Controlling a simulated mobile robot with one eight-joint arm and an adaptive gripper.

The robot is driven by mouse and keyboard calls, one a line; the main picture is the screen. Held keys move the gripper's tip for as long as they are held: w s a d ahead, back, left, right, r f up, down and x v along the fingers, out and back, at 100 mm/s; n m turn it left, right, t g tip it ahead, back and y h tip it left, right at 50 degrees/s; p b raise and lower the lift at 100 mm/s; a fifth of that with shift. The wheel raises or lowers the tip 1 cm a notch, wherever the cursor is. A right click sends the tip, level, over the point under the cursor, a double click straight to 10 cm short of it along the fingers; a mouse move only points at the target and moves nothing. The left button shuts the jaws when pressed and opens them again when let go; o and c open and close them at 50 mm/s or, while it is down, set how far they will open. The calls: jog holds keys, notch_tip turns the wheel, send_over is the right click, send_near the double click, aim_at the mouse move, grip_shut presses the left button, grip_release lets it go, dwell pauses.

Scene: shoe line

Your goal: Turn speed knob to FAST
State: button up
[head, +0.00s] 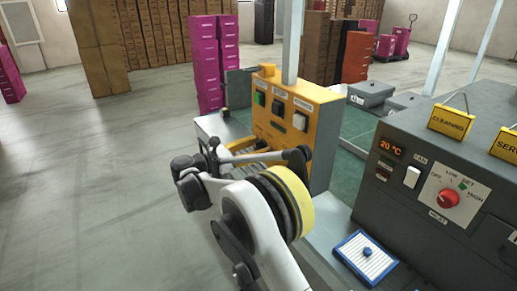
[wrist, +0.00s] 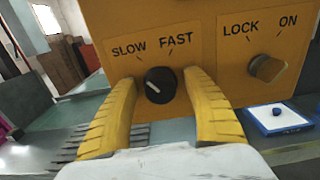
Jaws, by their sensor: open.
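The speed knob (wrist: 160,85) is round and black, on a yellow panel (wrist: 215,85) under the words SLOW and FAST. Its white mark seems to point up and left, toward SLOW. My gripper (wrist: 160,79) is open, with one yellow finger on each side of the knob; I cannot tell whether either touches it. In the head view, the yellow control box (head: 320,104) stands behind my gripper (head: 262,150), and the knob is hidden there.
Right of the speed knob is a LOCK/ON knob (wrist: 266,68). In the head view, a grey machine (head: 400,215) with a red OFF/LOW/HIGH dial (head: 448,198) stands at right. A blue-edged tray (head: 345,245) lies in front. Open floor (head: 90,190) is at left.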

jog(key=c, duration=1.2)
jog(key=shift+m, duration=0.4)
jog(key=m, duration=0.2)
jog(key=shift+s+m+p, duration=0.1)
jog(key=shift+m+p, duration=0.25)
jog(key=shift+m, duration=0.05)
jog(key=m, duration=0.3)
jog(key=shift+m, duration=0.4)
jog(key=m, duration=0.6)
jog(key=shift+s+d+f+p, duration=0.1)
jog(key=shift+p, duration=0.3)
jog(key=shift+m, duration=0.4)
